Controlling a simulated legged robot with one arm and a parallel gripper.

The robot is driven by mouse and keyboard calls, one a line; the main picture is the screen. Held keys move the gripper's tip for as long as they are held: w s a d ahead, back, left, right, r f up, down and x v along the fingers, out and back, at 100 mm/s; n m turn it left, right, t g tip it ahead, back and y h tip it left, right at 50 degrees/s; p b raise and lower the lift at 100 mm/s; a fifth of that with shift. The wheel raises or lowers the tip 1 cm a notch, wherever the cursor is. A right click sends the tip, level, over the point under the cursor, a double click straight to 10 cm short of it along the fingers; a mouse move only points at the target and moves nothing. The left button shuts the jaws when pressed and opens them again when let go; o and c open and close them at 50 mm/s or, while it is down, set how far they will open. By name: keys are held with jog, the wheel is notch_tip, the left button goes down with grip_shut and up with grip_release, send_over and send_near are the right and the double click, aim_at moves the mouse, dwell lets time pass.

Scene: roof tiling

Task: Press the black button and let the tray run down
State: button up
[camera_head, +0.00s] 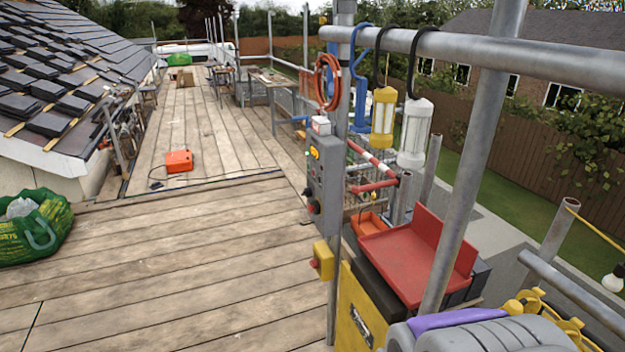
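A grey control box (325,170) is fixed to an upright scaffold pole in the middle of the picture. A dark round button (313,206) sticks out low on its left side, with a little red beside it. An orange-yellow part (314,153) sits higher on the box. Below, a yellow box (323,260) carries a red button on its left side. The red tray (410,262) with a raised back stands right of the pole, above a yellow-and-black housing. I cannot make out my gripper or its fingertips.
Scaffold rails and a slanting pole (475,150) cross the right side. Two lamps (414,135) hang from the top rail. A green bag (35,228) lies at left and an orange case (179,161) on the boards. Grey and purple rounded parts fill the bottom right. The front planks are clear.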

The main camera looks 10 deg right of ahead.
jog(key=shift+a, duration=0.1)
jog(key=shift+c, duration=1.4)
jog(key=shift+d, duration=0.35)
grip_shut()
jog(key=shift+a, duration=0.2)
jog(key=shift+d, duration=0.15)
